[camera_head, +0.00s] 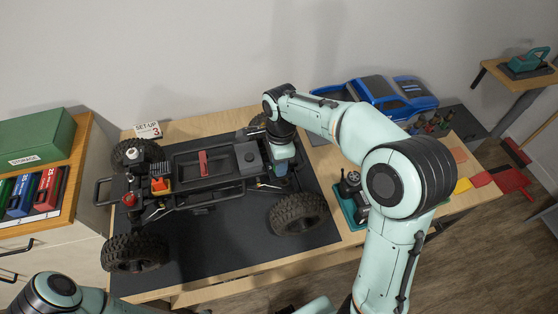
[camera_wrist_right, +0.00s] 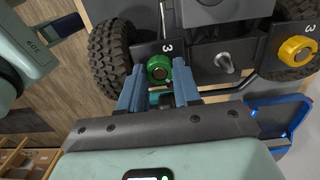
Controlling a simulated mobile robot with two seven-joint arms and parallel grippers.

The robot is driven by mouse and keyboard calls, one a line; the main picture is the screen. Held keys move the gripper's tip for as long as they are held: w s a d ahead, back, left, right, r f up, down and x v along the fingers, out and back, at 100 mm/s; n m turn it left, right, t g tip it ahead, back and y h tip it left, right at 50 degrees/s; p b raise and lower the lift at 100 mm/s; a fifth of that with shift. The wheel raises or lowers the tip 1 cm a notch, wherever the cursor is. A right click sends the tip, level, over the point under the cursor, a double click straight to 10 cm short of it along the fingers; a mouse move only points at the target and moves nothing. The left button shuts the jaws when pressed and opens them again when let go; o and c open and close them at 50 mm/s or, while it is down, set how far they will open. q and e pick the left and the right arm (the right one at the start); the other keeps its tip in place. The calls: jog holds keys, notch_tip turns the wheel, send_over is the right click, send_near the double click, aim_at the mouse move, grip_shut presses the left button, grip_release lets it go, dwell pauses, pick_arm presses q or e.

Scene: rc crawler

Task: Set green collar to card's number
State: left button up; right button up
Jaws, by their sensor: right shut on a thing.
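The set-up card (camera_head: 149,129) stands at the back left of the bench and reads 3. The crawler chassis (camera_head: 215,190) sits on a dark mat, its body shell off. In the right wrist view, the green collar (camera_wrist_right: 158,69) is at a corner of the chassis near a wheel, with a dark plate marked 3 beside it. My right gripper (camera_wrist_right: 159,84) has its blue fingers on both sides of the green collar and is shut on it. It also shows in the head view (camera_head: 282,165), over the chassis's right end. My left gripper is out of view.
A yellow collar (camera_wrist_right: 296,50) sits across the chassis, also beside a 3. The blue body shell (camera_head: 385,97) lies at the back right. A teal tray (camera_head: 350,212) is right of the mat (camera_head: 235,235). A green box (camera_head: 35,140) stands on the left cabinet.

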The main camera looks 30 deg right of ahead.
jog(key=shift+m, duration=0.7)
jog(key=o, duration=1.1)
jog(key=shift+s, duration=0.1)
jog(key=shift+c, duration=0.2)
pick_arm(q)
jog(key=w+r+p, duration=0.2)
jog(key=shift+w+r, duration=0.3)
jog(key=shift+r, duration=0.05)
pick_arm(e)
notch_tip(320, 180, up, 13)
jog(key=shift+d+r, duration=0.2)
jog(key=shift+d, duration=0.05)
